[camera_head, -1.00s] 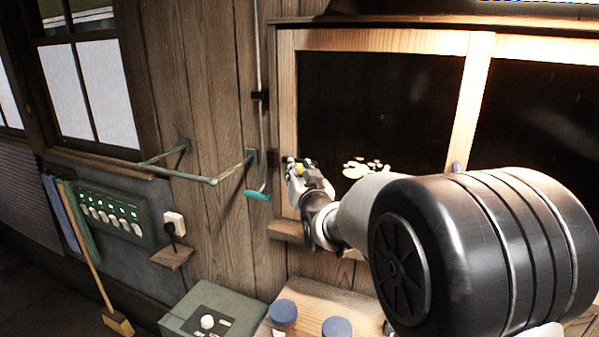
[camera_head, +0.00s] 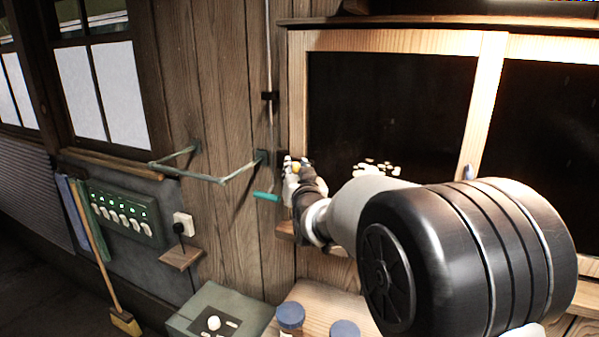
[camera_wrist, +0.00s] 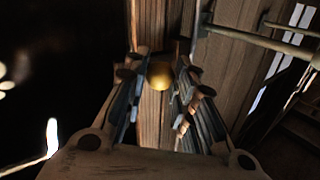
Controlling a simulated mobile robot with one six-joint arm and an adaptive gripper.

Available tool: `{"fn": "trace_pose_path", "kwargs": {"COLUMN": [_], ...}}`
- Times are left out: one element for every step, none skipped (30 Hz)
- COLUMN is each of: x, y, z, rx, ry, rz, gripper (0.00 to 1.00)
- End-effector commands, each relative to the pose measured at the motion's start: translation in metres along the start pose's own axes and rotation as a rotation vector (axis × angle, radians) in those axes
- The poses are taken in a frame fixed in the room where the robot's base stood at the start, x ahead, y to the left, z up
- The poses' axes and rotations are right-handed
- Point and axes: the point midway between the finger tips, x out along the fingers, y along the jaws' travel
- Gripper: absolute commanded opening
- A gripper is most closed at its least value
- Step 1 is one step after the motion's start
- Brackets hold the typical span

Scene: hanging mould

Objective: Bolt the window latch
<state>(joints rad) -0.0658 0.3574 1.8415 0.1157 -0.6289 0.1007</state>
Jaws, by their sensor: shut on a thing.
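A round brass-yellow knob (camera_head: 296,168), apparently the latch's, sits at the left upright of the window frame (camera_head: 298,110). In the wrist view the knob (camera_wrist: 160,75) shows between the two fingers. My gripper (camera_head: 291,165) is shut on it, at the frame's left edge beside the plank wall. The gripper also shows in the wrist view (camera_wrist: 160,88), its fingers on either side of the knob. The latch's bolt and any keeper are mostly hidden by my fingers or too small to make out.
A green rail (camera_head: 215,178) juts from the wall left of the gripper. A hanging rod with a teal handle (camera_head: 265,196) is close by. A wooden ledge (camera_head: 287,230) lies below. Blue-topped jars (camera_head: 290,315) stand on the bench. A switch panel (camera_head: 125,212) is further left.

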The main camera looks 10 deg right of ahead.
Motion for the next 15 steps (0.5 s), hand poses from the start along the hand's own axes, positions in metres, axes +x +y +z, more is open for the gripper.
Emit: {"fn": "trace_pose_path", "kwargs": {"x": [0.0003,0.0003,0.0002,0.0002,0.0002,0.0002,0.0002,0.0001,0.0001,0.0001,0.0001,0.0001,0.0001,0.0,0.0], "y": [-0.003,-0.003,-0.0031,-0.003,-0.003,-0.0028,-0.0027,-0.0025,-0.0023,-0.0022,-0.0021,-0.0019,-0.0018,-0.0017,-0.0016], "z": [-0.0024,-0.0024,-0.0025,-0.0024,-0.0024,-0.0023,-0.0021,-0.002,-0.0019,-0.0018,-0.0017,-0.0016,-0.0015,-0.0015,-0.0014], "rx": [-0.002,-0.002,-0.002,-0.002,-0.002,-0.002,-0.002,-0.002,-0.002,-0.002,-0.002,-0.002,-0.001,-0.001,-0.001], "ry": [0.005,0.005,0.005,0.005,0.005,0.004,0.004,0.004,0.004,0.004,0.003,0.003,0.003,0.003,0.003], "rz": [-0.006,-0.006,-0.006,-0.006,-0.006,-0.005,-0.005,-0.005,-0.005,-0.004,-0.004,-0.004,-0.004,-0.004,-0.003], "gripper": [0.27,0.28,0.31,0.33,0.35,0.38,0.4,0.42,0.45,0.46,0.46,0.46,0.46,0.46,0.46]}}
